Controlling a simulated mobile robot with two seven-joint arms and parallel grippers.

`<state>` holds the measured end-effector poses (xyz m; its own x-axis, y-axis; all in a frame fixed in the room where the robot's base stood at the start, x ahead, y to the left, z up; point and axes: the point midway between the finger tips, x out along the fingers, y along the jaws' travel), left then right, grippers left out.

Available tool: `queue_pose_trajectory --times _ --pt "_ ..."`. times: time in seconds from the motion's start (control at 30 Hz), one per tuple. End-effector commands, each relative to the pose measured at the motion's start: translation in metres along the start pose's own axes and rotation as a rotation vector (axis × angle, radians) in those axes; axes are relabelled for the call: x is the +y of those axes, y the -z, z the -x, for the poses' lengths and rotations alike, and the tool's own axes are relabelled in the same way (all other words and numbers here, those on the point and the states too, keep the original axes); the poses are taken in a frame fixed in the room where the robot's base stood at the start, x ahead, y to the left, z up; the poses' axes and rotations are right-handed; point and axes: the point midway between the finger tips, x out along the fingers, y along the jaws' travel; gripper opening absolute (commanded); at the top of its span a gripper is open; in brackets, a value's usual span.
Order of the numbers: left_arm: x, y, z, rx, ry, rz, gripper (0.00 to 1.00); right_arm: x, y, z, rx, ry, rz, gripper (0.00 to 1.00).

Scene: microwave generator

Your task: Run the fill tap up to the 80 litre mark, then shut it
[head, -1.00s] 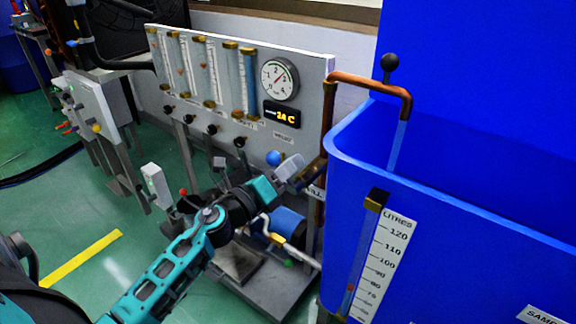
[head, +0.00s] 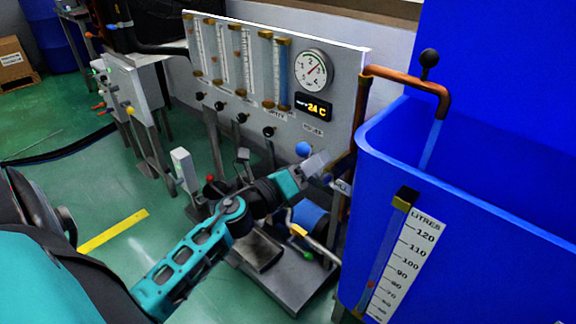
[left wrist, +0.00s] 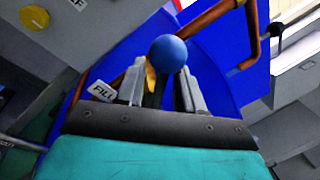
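In the left wrist view the ball (left wrist: 168,54) is just beyond my left gripper (left wrist: 160,88). Its fingers stand apart, with a yellowish lever between them; contact is unclear. My left gripper also shows in the head view (head: 318,164). Water runs from the copper spout (head: 440,92) into the blue tank (head: 480,205). The litre scale (head: 408,262) is on the tank front. A reddish float (head: 371,311) is low in the sight tube, near the lower figures; its exact reading is unclear. My right gripper is out of view.
The panel (head: 345,85) carries glass tubes, a dial (head: 313,71) and a 24 C display (head: 314,107). Several black knobs and levers stick out below. A pump (head: 312,218) on a grey base stands beneath my left arm. Green floor lies open at left.

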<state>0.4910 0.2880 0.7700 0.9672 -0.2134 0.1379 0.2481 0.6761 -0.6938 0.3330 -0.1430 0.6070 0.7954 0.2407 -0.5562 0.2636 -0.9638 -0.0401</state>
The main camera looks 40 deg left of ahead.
Motion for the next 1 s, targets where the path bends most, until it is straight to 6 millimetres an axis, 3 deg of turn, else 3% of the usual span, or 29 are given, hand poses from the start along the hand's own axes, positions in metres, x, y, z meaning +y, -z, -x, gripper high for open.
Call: queue_pose_trajectory --times 0.5,0.7,1.0 --pt "0.001 0.001 0.098 0.001 -0.003 0.001 0.37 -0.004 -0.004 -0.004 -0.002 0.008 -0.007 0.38" --pt "0.000 0.000 0.114 0.001 -0.001 0.000 0.37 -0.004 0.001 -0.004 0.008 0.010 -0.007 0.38" --pt "0.000 0.000 0.116 0.000 0.000 -0.001 0.37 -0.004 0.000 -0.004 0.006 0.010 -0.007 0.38"
